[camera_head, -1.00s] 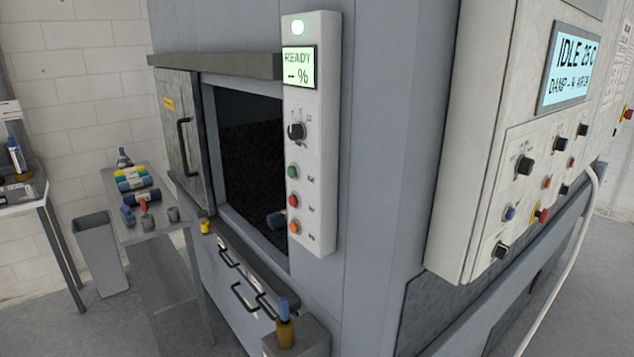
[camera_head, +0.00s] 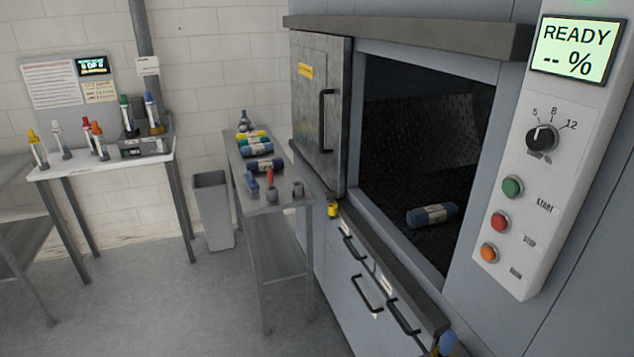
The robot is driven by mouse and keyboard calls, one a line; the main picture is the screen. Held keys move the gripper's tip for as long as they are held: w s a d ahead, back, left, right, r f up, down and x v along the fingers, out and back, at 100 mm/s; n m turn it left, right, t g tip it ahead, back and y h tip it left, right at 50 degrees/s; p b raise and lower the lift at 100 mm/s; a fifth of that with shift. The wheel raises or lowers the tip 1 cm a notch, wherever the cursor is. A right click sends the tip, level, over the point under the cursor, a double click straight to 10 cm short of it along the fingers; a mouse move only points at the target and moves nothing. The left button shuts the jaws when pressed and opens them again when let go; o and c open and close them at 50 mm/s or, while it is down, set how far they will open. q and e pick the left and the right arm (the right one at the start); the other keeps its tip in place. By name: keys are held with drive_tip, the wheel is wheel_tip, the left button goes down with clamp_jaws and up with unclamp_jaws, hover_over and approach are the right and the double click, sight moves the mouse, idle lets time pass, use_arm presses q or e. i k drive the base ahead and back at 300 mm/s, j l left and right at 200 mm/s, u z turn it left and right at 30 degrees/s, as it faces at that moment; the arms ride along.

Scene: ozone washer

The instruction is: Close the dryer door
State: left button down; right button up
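A rolled blue cloth bundle (camera_head: 432,214) lies inside the opening on the dark drum floor. The dryer's control panel (camera_head: 565,150) at the right has a display reading READY and -- %. Neither of my grippers shows in the head view.
A narrow metal side table (camera_head: 285,200) with several rolled bundles stands left of the dryer. A grey bin (camera_head: 213,210) stands beside it. A white-topped table (camera_head: 100,165) with several bottles is at the back left. Drawer-like handles (camera_head: 366,292) project below the opening. Floor at lower left is clear.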

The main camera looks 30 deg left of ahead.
sight(320, 62)
drive_tip(key=i+j, duration=0.2)
drive_tip(key=j, duration=0.2)
drive_tip(key=i+j, duration=0.15)
drive_tip(key=j, duration=0.2)
drive_tip(key=i+j, duration=0.2)
drive_tip(key=j, duration=0.2)
drive_tip(key=i+j, duration=0.2)
drive_tip(key=j, duration=0.2)
drive_tip(key=i+j+z, duration=0.1)
drive_tip(key=j, duration=0.3)
drive_tip(key=i+j, duration=0.25)
drive_tip(key=j, duration=0.15)
drive_tip(key=i+j, duration=0.2)
drive_tip(key=j, duration=0.2)
drive_tip(key=i+j, duration=0.15)
drive_tip(key=j, duration=0.25)
